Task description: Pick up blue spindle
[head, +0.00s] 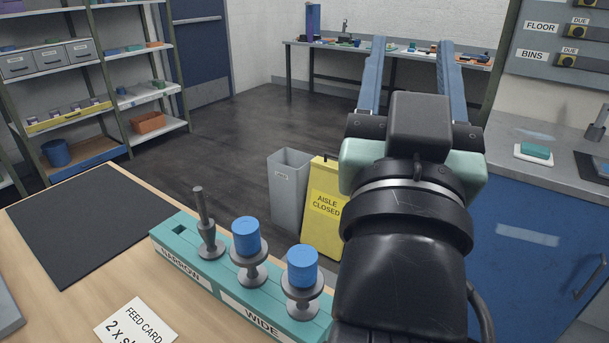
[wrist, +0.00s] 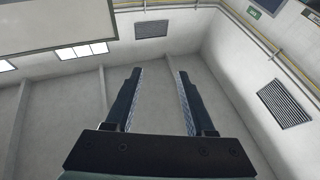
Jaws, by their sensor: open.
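Two blue-topped spindles stand upright in a teal rack (head: 164,238) on the wooden table in the head view. One blue spindle (head: 246,236) is in the middle, and another blue spindle (head: 302,265) is to its right, above the "WIDE" label; both have blue cylinders on grey flanged bases. A plain grey spindle (head: 204,220) with a thin rod stands at the left, by the "NARROW" label. My gripper (head: 412,44) is raised to the right of the rack, fingers apart and empty. The wrist view shows the open fingers (wrist: 159,73) against wall and ceiling, with no spindle.
A black mat (head: 88,225) and a white feed card (head: 136,322) lie on the table. A grey bin (head: 289,185) and a yellow "AISLE CLOSED" sign (head: 326,209) stand on the floor behind the rack. A blue cabinet (head: 535,245) with a counter is on the right.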

